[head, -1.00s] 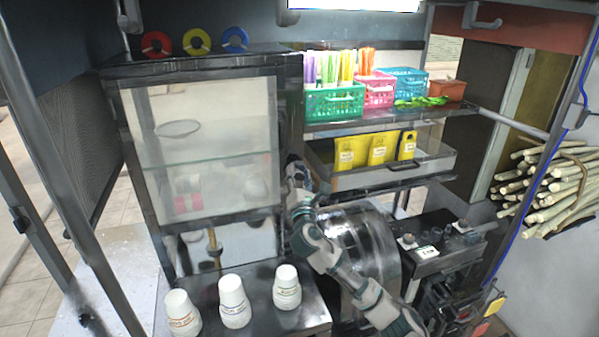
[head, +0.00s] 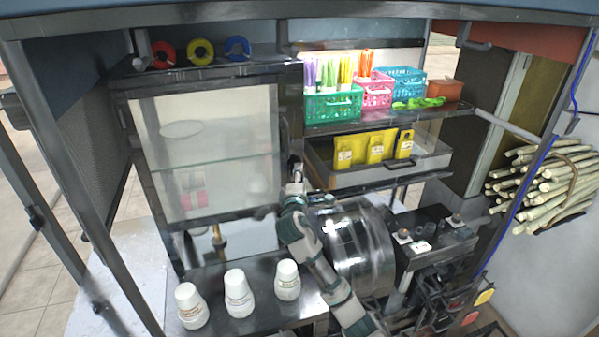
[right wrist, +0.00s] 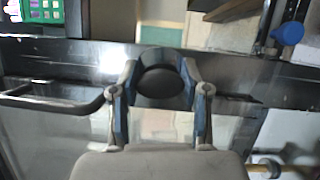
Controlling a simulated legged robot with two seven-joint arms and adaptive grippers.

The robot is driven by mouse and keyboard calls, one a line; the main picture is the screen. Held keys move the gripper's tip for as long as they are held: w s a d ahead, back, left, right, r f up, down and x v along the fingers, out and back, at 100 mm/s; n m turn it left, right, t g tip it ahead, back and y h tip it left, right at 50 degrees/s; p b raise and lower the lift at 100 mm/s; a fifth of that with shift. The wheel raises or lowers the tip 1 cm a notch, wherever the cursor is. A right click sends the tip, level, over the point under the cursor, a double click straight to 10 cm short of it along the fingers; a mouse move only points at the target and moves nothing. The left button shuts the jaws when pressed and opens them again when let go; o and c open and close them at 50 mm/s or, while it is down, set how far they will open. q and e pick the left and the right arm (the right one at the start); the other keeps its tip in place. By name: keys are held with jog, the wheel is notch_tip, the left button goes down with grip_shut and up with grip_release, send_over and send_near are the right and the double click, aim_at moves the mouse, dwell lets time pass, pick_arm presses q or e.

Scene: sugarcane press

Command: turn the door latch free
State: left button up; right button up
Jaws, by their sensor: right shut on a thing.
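The cabinet door (head: 205,128) has a dark frame and cloudy glass, and it looks shut in the head view. My right gripper (head: 296,172) is at the right edge of the door frame. In the right wrist view, its two fingers (right wrist: 160,75) are closed around a dark round latch knob (right wrist: 160,81) on the dark frame. A dark bar handle (right wrist: 50,95) is to the left of the fingers. In the head view my arm hides the latch, and its turn angle cannot be told. My left gripper is not in view.
Several white bottles (head: 238,293) stand on the dark counter below the door. A metal drum (head: 358,250) is close to the right of my arm. Coloured baskets (head: 333,106) and yellow packets (head: 375,149) fill shelves at the right. Tape rolls (head: 200,51) are on the cabinet top.

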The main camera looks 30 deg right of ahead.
jog(key=shift+f+m+p, duration=0.15)
jog(key=shift+m+p, duration=0.35)
jog(key=shift+m, duration=0.2)
jog(key=shift+g+y, duration=0.3)
jog(key=shift+f, duration=0.1)
jog(key=o, duration=0.9)
jog(key=shift+c, duration=0.2)
jog(key=shift+o, duration=1.3)
jog(key=shift+w, duration=0.1)
jog(key=shift+w+d, duration=0.1)
